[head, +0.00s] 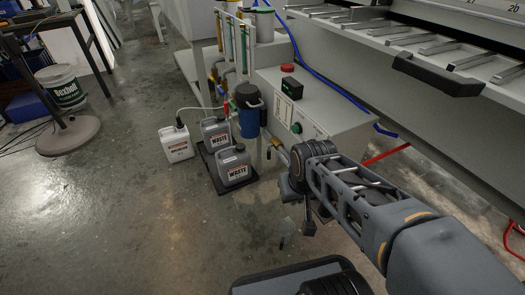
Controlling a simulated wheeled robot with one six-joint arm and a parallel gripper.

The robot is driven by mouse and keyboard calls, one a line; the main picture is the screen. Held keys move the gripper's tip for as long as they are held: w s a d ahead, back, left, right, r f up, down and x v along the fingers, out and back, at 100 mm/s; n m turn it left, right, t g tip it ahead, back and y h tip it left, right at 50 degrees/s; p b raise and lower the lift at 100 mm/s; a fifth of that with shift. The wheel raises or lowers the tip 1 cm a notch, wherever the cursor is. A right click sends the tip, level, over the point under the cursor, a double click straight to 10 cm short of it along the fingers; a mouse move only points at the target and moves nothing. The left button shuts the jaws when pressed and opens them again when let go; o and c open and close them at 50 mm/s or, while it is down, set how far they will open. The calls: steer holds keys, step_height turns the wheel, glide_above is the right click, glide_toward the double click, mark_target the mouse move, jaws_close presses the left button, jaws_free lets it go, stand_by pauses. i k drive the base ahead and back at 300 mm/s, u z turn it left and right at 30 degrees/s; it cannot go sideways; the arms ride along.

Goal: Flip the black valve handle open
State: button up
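I cannot make out the black valve handle for certain; it is too small or hidden behind my arm. A blue canister with a black cap (249,122) stands at the left end of the grey control box. A metallic pipe fitting (279,147) runs from beside the canister toward my wrist, and its far end is hidden. My gripper (298,205) hangs below my wrist, just right of and below the fitting in the picture. Its fingers are small and dark, so I cannot tell how far apart they are. I see nothing clearly held.
Two grey waste jugs (235,168) stand in a black tray (222,191), with a white jug (176,143) beside them. The control box (318,105) has red and green buttons. A dark drawer handle (437,75) juts out at upper right.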

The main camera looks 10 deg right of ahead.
mark_target(269, 153)
steer(key=u, duration=0.6)
steer(key=k, duration=0.65)
steer(key=u, duration=1.1)
steer(key=i, duration=1.55)
steer(key=z, duration=0.9)
steer(key=i, duration=0.45)
steer(key=z, duration=0.3)
